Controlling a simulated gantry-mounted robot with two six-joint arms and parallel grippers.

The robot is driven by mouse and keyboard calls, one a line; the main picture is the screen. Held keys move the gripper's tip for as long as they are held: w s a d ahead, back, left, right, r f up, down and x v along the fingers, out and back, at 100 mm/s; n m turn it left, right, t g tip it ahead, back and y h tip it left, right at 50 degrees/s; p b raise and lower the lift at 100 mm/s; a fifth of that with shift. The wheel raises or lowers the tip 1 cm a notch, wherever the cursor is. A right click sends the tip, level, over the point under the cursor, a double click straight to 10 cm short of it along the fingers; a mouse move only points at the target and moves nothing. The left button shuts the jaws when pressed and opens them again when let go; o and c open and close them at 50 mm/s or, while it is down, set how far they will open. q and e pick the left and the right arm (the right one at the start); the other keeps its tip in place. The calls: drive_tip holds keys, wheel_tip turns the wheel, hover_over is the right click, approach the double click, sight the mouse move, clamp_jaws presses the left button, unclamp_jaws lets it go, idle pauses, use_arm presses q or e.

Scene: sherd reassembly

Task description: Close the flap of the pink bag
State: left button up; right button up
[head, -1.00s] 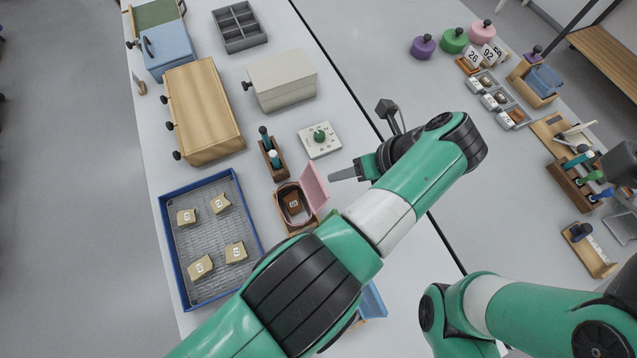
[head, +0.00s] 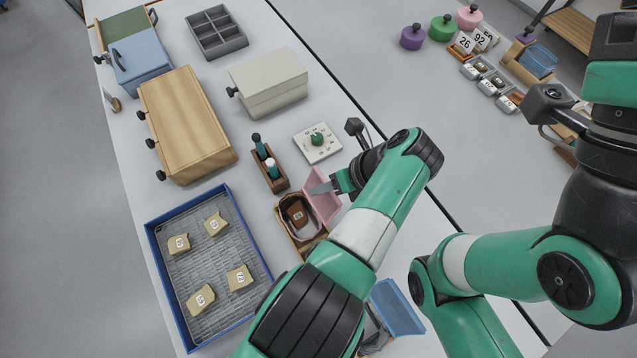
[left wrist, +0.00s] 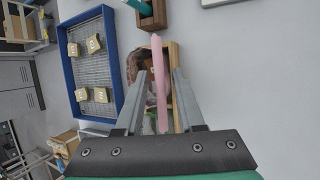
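The pink bag (head: 296,228) sits in a small wooden box (head: 284,241), with a brown labelled sherd (head: 298,214) showing in its mouth. Its pink flap (head: 325,205) stands up on the right side of the mouth. My left gripper (head: 322,187) is at the flap's upper part. In the left wrist view the flap (left wrist: 158,80) shows nearly edge-on between the two open fingers of my left gripper (left wrist: 159,85), with a gap on each side. My right arm is at the right of the head view; its fingers are not visible.
A blue tray (head: 151,240) with several labelled sherds lies left of the bag. A blue open container (head: 397,308) is in front, near my left arm.

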use_arm(q)
clamp_jaws()
idle(1.4)
